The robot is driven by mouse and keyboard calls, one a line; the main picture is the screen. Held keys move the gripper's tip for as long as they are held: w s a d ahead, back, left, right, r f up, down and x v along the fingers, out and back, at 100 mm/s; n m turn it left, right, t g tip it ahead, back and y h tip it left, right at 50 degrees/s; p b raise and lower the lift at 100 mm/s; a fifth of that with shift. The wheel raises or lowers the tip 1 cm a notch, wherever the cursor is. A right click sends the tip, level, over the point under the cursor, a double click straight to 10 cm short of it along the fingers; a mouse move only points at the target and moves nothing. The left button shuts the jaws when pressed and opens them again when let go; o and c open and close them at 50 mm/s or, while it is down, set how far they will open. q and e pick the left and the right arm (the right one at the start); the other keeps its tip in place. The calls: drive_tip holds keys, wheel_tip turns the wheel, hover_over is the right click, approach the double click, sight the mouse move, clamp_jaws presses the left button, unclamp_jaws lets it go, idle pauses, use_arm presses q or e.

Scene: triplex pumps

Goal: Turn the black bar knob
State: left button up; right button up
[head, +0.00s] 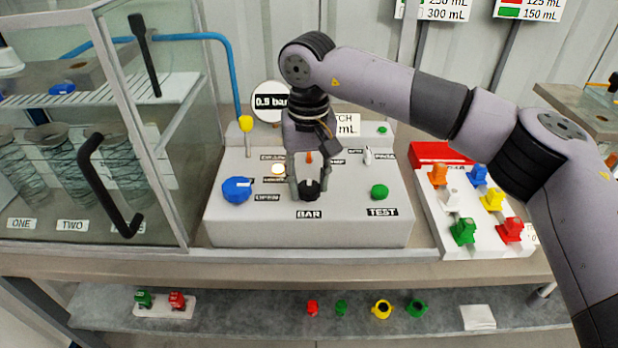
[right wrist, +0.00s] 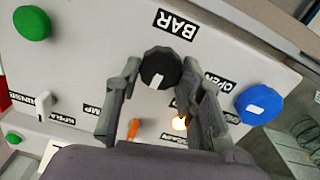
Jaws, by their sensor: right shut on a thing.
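The black bar knob (head: 310,190) sits on the front of the light grey control panel (head: 350,226), just above the BAR label. It also shows in the right wrist view (right wrist: 160,68), with a white mark on its face. My right gripper (head: 309,184) comes down over the panel. Its two fingers are shut on the black knob, one on each side, as the right wrist view (right wrist: 159,72) also shows. My left gripper is not in view.
A blue knob (head: 237,190) is left of the black knob, and a green TEST button (head: 379,192) is right. An orange switch (head: 309,157) and a lit lamp (head: 278,169) are behind. A glass cabinet (head: 150,130) stands left; a rack of coloured valves (head: 463,233) stands right.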

sight(308, 185)
drive_tip(key=shift+r+n, duration=0.15)
drive_tip(key=shift+n, duration=0.25)
drive_tip(key=o, duration=1.1)
drive_tip(key=shift+o, duration=0.2)
wheel_tip(308, 185, up, 12)
